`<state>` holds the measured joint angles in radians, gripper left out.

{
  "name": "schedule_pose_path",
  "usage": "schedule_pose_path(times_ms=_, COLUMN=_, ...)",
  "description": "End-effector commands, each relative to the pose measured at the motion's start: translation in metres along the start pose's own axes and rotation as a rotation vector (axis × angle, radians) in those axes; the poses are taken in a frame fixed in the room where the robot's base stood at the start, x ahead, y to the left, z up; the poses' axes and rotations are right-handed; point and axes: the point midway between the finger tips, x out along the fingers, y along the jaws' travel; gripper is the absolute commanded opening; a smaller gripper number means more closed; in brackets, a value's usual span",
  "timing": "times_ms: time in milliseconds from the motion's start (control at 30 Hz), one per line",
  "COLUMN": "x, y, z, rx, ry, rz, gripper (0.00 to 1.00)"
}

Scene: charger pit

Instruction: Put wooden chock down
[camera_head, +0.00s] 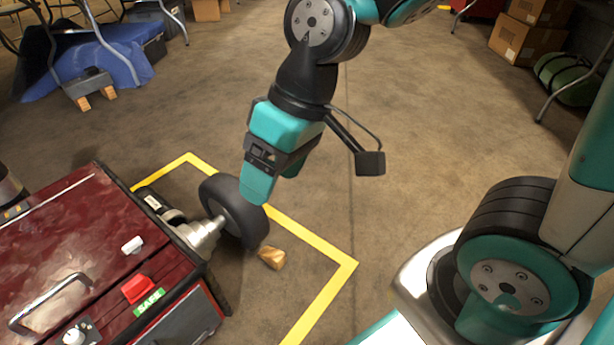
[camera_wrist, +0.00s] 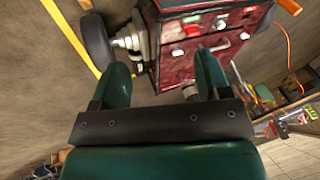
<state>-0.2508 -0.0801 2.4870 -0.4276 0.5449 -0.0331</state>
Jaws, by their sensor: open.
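The wooden chock (camera_head: 272,258) is a small tan block lying on the concrete floor beside the black wheel (camera_head: 236,210) of the dark red machine (camera_head: 90,250). It sits just in front of the wheel, inside the yellow floor line; I cannot tell whether it touches the tyre. My gripper (camera_head: 262,188) is above the floor, higher than the wheel and apart from the chock. In the wrist view its two green fingers (camera_wrist: 163,78) are spread with nothing between them. The wrist view also shows the wheel (camera_wrist: 97,42) and the machine; I cannot make out the chock there.
A yellow line (camera_head: 318,248) marks the floor around the machine. A blue tarp (camera_head: 110,60) and tables stand at the back left. Cardboard boxes (camera_head: 530,35) and a folding table leg (camera_head: 565,85) stand at the back right. The middle floor is clear.

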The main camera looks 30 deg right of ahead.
Motion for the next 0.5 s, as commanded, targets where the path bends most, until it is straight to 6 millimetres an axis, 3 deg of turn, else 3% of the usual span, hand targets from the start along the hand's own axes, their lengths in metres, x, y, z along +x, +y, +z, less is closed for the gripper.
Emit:
schedule_pose_path(times_ms=100, x=-0.024, y=-0.021, z=0.03, rx=-0.042, ry=-0.024, rz=-0.004, gripper=0.7)
schedule_pose_path(times_ms=200, x=-0.032, y=-0.03, z=0.045, rx=-0.061, ry=-0.042, rz=-0.006, gripper=0.7)
schedule_pose_path(times_ms=500, x=-0.035, y=-0.033, z=0.051, rx=-0.067, ry=-0.052, rz=-0.006, gripper=0.7)
